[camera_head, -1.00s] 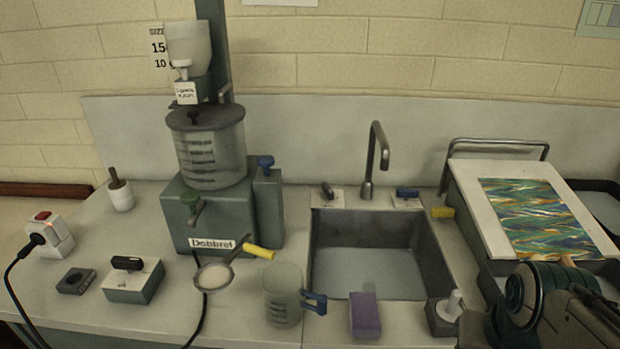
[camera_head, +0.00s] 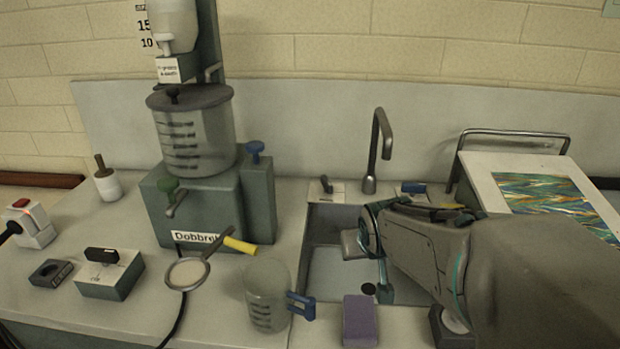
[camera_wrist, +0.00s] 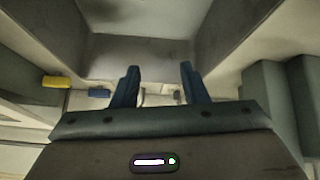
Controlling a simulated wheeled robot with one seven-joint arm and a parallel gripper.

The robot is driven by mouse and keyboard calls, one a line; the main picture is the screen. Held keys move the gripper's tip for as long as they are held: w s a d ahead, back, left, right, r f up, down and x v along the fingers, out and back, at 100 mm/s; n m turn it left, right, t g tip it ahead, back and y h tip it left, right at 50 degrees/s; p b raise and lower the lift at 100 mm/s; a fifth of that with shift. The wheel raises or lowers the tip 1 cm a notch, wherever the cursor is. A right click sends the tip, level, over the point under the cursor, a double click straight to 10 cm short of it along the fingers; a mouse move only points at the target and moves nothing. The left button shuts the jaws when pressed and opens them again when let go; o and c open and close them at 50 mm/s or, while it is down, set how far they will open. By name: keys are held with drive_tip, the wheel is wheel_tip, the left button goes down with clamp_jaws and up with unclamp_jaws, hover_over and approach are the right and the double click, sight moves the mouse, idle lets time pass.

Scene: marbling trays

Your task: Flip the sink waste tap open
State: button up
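A sink (camera_head: 330,265) with a bent faucet (camera_head: 378,150) is set in the counter. A small dark lever (camera_head: 326,185) on a white plate stands left of the faucet, and a blue lever (camera_head: 413,188) stands right of it, partly behind my arm. No readable label shows which is the waste tap. My gripper (camera_head: 378,275) is over the sink, its fingers partly hidden by my arm in the head view. In the wrist view, my gripper (camera_wrist: 159,70) is open and empty; the blue lever (camera_wrist: 99,93) is left of its fingers and the dark lever (camera_wrist: 178,96) shows near the right finger.
A purple sponge (camera_head: 360,320) and a clear jug (camera_head: 266,295) with a blue handle stand at the sink's front. A strainer (camera_head: 187,273) lies left of them, before the green dispenser machine (camera_head: 215,205). A tray with a marbled sheet (camera_head: 545,192) is at right.

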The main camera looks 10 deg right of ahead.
sight(327, 184)
drive_tip(key=w+f+t+y+b, duration=0.1)
drive_tip(key=w+f+t+b, duration=0.1)
drive_tip(key=w, duration=0.9)
drive_tip(key=w+a+f+n+t+y+b, duration=0.1)
drive_tip(key=w+t+b, duration=0.4)
drive_tip(key=w, duration=0.7)
drive_tip(key=w+a+f+n+t+y+b, duration=0.1)
drive_tip(key=w+b, duration=0.4)
drive_tip(key=w, duration=0.6)
drive_tip(key=shift+w+a+f+t+y, duration=0.15)
drive_tip(key=shift+f+t+y, duration=0.15)
drive_tip(key=shift+f+t, duration=0.35)
drive_tip(key=shift+w+a+f+t+y, duration=0.15)
drive_tip(key=shift+f+t+y, duration=0.15)
drive_tip(key=shift+f+t, duration=0.35)
drive_tip(key=shift+f, duration=0.1)
clamp_jaws()
